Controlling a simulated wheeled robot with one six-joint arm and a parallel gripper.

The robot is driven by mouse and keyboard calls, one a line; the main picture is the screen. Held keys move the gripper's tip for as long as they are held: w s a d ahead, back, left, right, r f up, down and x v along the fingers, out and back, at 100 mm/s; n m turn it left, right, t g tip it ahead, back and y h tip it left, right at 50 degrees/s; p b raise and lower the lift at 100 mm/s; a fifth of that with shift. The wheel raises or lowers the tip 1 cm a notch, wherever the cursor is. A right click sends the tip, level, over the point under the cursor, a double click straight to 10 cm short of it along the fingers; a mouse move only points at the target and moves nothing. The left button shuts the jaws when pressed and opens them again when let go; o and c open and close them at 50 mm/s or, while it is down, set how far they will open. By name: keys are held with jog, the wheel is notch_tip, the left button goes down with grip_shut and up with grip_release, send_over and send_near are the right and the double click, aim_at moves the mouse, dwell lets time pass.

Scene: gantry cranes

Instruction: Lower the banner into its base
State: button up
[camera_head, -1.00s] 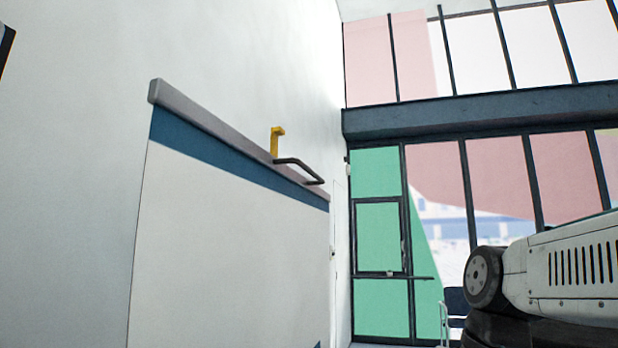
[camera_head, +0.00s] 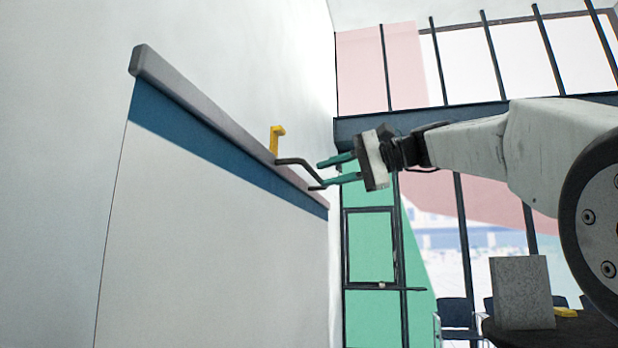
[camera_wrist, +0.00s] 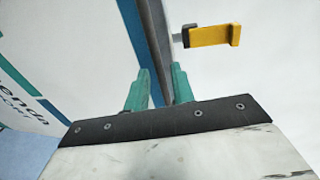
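The banner is a white sheet (camera_head: 215,240) with a blue band, hanging from a grey top rail (camera_head: 190,100) along the wall. A dark bent handle (camera_head: 296,163) sticks out from the rail near its far end. A yellow hook (camera_head: 275,141) stands by the rail beside the handle; it also shows in the wrist view (camera_wrist: 210,36). My gripper (camera_head: 322,173) has teal fingers spread apart beside the handle's outer end. In the wrist view my gripper (camera_wrist: 160,76) is open, with the grey rail (camera_wrist: 157,45) behind and between the fingertips. Contact with the handle cannot be told. The base is not seen.
At the lower right, a grey block (camera_head: 521,292) and a small yellow item (camera_head: 565,312) are on a dark round table (camera_head: 545,337). Blue chairs (camera_head: 457,317) stand near the windows. The wall is close behind the banner.

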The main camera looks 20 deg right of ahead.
aim_at(316, 177)
jog(key=shift+x, duration=1.8)
